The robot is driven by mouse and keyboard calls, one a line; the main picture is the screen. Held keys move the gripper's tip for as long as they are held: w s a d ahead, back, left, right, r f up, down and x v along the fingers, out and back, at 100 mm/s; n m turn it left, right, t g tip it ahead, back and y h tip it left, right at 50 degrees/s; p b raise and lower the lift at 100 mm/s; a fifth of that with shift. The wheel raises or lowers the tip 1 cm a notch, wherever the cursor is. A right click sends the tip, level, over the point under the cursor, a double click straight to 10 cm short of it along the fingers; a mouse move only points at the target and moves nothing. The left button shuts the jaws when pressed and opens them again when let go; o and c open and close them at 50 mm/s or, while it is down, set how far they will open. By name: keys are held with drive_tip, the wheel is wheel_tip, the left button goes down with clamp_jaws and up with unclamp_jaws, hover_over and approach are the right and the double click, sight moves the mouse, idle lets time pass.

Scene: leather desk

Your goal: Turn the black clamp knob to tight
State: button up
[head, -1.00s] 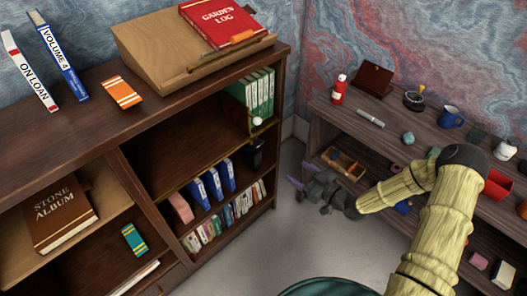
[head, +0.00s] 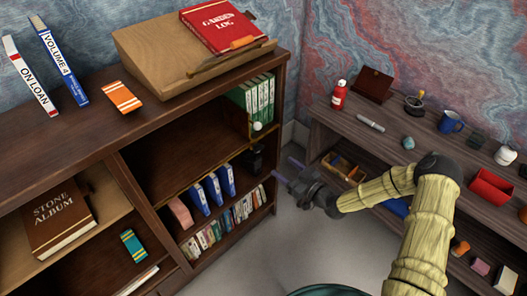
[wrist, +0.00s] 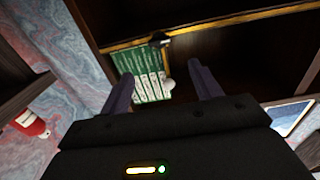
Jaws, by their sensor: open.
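The black clamp knob (head: 254,158) is at the right end of the bookcase, by the yellow-edged shelf below the green books. In the wrist view the black knob (wrist: 159,39) shows beyond my fingertips, against the yellow strip. Its marking and turn position are too small to read. My gripper (head: 286,170) is open and empty, just right of the bookcase and apart from the knob. In the wrist view its two dark fingers (wrist: 160,73) stand wide apart with the green books visible between them.
A white ball-shaped knob (head: 257,126) sits just above the black one, close to the green books (head: 258,97). Blue binders (head: 213,188) stand on the shelf to the left. A side table (head: 400,150) with several small items is at right. Open floor lies between.

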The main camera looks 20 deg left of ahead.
sight(260, 150)
drive_tip(key=x, duration=1.1)
drive_tip(key=shift+w+a, duration=0.2)
drive_tip(key=c, duration=1)
